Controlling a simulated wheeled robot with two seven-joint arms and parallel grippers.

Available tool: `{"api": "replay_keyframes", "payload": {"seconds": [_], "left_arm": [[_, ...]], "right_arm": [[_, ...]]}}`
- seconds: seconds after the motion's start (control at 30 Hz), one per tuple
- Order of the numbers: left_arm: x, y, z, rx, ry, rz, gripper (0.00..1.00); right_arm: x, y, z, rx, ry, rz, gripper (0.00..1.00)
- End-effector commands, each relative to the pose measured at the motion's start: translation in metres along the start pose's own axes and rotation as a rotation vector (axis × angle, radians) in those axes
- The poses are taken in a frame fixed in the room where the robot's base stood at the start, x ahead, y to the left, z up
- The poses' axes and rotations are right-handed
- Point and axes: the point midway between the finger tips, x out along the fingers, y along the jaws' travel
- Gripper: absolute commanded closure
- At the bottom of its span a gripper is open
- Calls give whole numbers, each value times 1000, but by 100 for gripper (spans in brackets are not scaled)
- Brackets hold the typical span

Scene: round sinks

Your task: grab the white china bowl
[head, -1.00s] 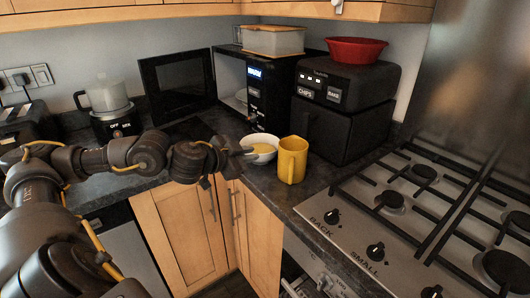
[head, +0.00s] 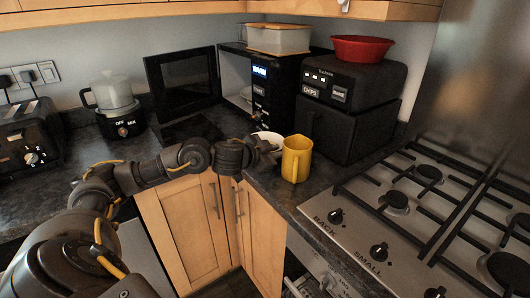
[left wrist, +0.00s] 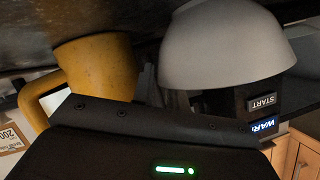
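The white china bowl (head: 268,139) stands on the dark counter beside the yellow mug (head: 297,158). My left gripper (head: 262,148) is at the bowl's near side and hides part of it. In the left wrist view the bowl (left wrist: 225,45) looks large and close, upside down in the picture, with the mug (left wrist: 98,68) to its left. Dark finger parts (left wrist: 160,88) show between mug and bowl, close to the bowl's edge. I cannot tell whether they touch or grip it. My right gripper is not in view.
The open microwave (head: 258,90) stands behind the bowl, its door (head: 183,82) swung out left. A black air fryer (head: 345,125) with a red bowl (head: 361,48) on top is to the right. The gas hob (head: 400,215) lies front right. A blender (head: 118,108) stands at the left.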

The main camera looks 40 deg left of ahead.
Motion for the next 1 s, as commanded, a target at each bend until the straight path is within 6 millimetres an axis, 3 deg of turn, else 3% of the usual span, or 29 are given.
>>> {"api": "replay_keyframes", "payload": {"seconds": [0.27, 0.37, 1.0], "left_arm": [[3, 0, 0, 1, -1, 0, 87], [3, 0, 0, 1, -1, 0, 100], [1, -1, -2, 1, 0, 1, 100]], "right_arm": [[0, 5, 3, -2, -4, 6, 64], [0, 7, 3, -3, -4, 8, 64], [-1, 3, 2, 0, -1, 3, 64]]}}
